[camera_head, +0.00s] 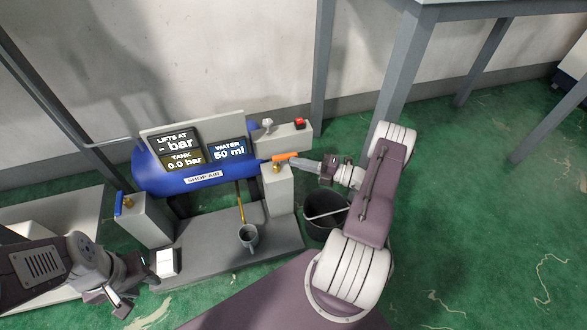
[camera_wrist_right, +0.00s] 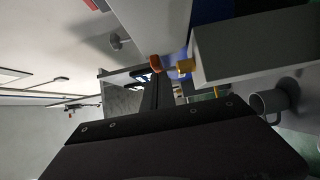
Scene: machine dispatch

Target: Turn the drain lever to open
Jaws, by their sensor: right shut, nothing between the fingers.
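An orange lever (camera_head: 286,156) on a brass valve (camera_head: 276,168) tops the grey post at the right of the blue tank (camera_head: 165,182). It lies roughly sideways in the head view. The orange lever (camera_wrist_right: 160,62) and brass valve (camera_wrist_right: 185,67) also show in the right wrist view. My right gripper (camera_head: 300,163) is shut and empty, its tip close beside the lever's right end; I cannot tell whether they touch. A blue lever (camera_head: 118,203) stands on the left post. My left gripper (camera_head: 117,300) is low at the left, away from both levers; its opening is unclear.
A grey cup (camera_head: 249,237) stands under a brass pipe (camera_head: 240,205) on the grey base (camera_head: 210,245). A dark bucket (camera_head: 322,228) is right of the post. Displays read water 50 ml and tank 0.0 bar. A table leg (camera_head: 400,70) rises behind my right arm.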

